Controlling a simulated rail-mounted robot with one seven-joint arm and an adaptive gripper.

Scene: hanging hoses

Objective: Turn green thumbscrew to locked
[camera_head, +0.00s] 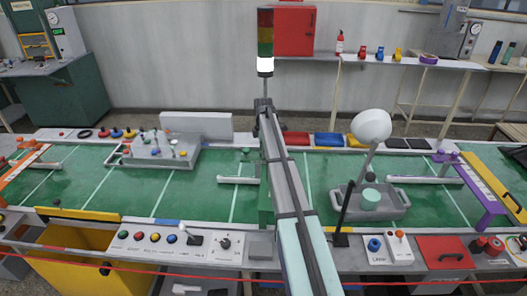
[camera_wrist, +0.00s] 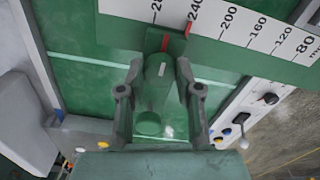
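In the wrist view, a green thumbscrew (camera_wrist: 156,88) with a short pale mark stands between the two fingers of my gripper (camera_wrist: 159,72). The fingers are apart, one on each side of it, and look open with narrow gaps. I cannot tell whether either finger touches it. Just above it is a white scale (camera_wrist: 258,32) with black numbers on a green bar. A small red pointer (camera_wrist: 165,43) and a red mark (camera_wrist: 188,29) sit near 240. In the head view my arm hides the thumbscrew, and the fingertips cannot be made out.
A green conveyor (camera_head: 190,195) runs across the head view. A grey tray (camera_head: 395,213) with a green cup stands to the right, and a grey fixture block (camera_head: 160,152) to the left. A signal tower (camera_head: 265,40) rises behind my arm. Buttons and a knob line the front panel (camera_head: 180,241).

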